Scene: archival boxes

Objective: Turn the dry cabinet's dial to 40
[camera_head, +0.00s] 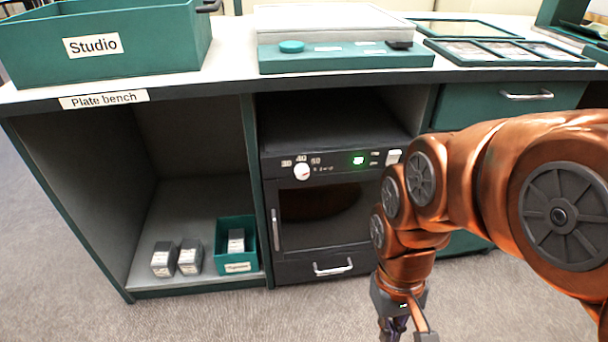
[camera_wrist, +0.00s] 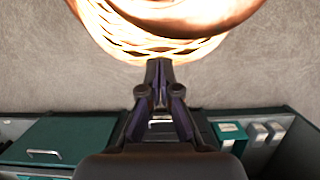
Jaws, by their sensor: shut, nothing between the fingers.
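The dry cabinet (camera_head: 330,235) is a dark unit under the bench, with a glass door and a control panel along its top. Its dial (camera_head: 302,172) is a small white knob with a small red mark, at the panel's left. The numbers 30, 40 and 50 are printed just above it; the red mark is too small to tell exactly where it points. My gripper (camera_head: 408,335) hangs low in front and to the right of the cabinet, apart from the dial. In the wrist view my gripper (camera_wrist: 160,68) is shut and empty, its fingertips together over the carpet.
A green light (camera_head: 358,160) and a white switch (camera_head: 393,157) are on the panel's right. A door handle (camera_head: 276,229) and drawer handle (camera_head: 333,268) stick out. The left shelf holds dark boxes (camera_head: 177,258) and a green bin (camera_head: 237,266). Carpet in front is clear.

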